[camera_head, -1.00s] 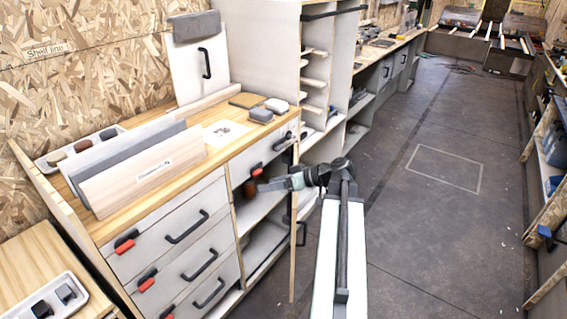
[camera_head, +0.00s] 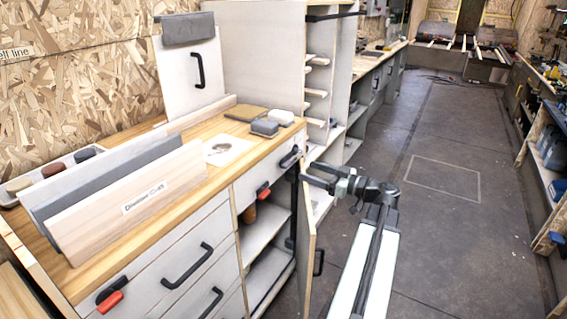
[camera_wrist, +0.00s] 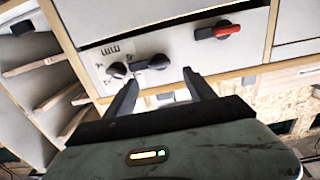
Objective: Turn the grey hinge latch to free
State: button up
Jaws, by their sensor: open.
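The grey hinge latch (camera_head: 290,158) sits on the pale drawer front at the right end of the wooden-topped counter. In the wrist view it is a dark grey bar with rounded ends (camera_wrist: 150,62), beside a small printed mark. My gripper (camera_head: 308,172) is just right of it and slightly lower in the head view. In the wrist view my gripper (camera_wrist: 160,77) is open, its two dark fingers apart and pointing at the panel. The latch lies beyond the left fingertip and the gap. Nothing is between the fingers; I cannot tell whether they touch it.
A red-handled latch (camera_head: 263,191) is on the same front, also in the wrist view (camera_wrist: 225,31). An open cupboard door (camera_head: 308,240) stands out below my gripper. Boards (camera_head: 125,205) and small blocks (camera_head: 265,128) rest on the counter. The floor (camera_head: 440,230) to the right is clear.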

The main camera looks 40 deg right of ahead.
aim_at(289, 164)
jog(key=x, duration=0.8)
jog(key=shift+c, duration=0.3)
grip_shut()
